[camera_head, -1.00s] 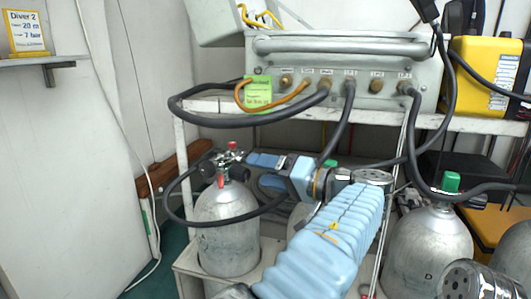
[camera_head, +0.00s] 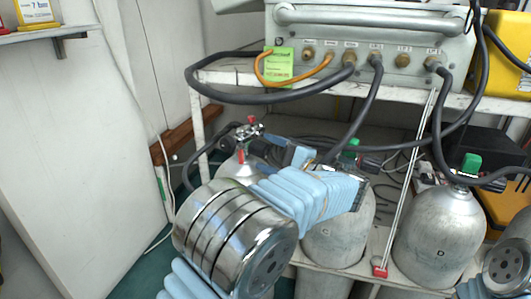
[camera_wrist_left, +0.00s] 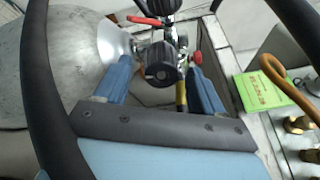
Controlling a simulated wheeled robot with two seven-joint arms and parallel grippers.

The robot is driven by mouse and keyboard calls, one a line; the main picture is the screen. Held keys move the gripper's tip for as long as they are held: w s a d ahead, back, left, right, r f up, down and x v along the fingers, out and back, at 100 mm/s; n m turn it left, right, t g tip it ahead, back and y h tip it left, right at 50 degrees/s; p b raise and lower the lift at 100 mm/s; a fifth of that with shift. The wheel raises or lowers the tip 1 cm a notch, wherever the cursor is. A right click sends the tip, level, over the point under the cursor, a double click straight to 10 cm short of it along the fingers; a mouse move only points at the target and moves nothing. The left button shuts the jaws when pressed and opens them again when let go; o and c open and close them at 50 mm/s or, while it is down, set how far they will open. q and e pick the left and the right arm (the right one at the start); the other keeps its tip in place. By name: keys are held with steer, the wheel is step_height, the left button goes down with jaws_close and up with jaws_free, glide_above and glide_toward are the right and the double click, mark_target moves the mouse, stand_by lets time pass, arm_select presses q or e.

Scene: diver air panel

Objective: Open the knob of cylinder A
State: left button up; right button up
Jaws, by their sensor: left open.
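A grey cylinder (camera_head: 238,168) with a valve and red parts (camera_head: 249,133) stands at the left under the shelf. My arm hides most of its body; I cannot read a letter on it. My left gripper (camera_head: 285,148) is beside this valve. In the left wrist view, its blue fingers (camera_wrist_left: 160,75) are open, one on each side of a black ribbed knob (camera_wrist_left: 162,62). I cannot tell whether they touch it. A red knob (camera_wrist_left: 196,58) shows by the right finger and a red lever (camera_wrist_left: 143,20) beyond. My right gripper is not in view.
More cylinders stand to the right, one in the middle (camera_head: 338,232) and one with a green knob (camera_head: 440,235). The air panel (camera_head: 370,40) sits on the shelf (camera_head: 225,78) above. Black hoses (camera_head: 225,92) loop near the valve; one crosses the left wrist view (camera_wrist_left: 40,70).

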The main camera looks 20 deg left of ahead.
arm_select(q)
steer(key=shift+x, duration=0.9)
steer(key=c, duration=1.1)
steer(key=shift+o, duration=0.2)
steer(key=n+b, duration=0.1)
steer(key=b, duration=0.1)
steer(key=shift+f+n+b, duration=0.4)
steer(key=shift+r+n+b, duration=0.2)
steer(key=shift+n+b, duration=0.35)
steer(key=shift+n, duration=0.15)
steer(key=shift+r, duration=0.15)
steer(key=o, duration=1.1)
steer(key=shift+c, duration=0.2)
steer(key=shift+d, duration=0.1)
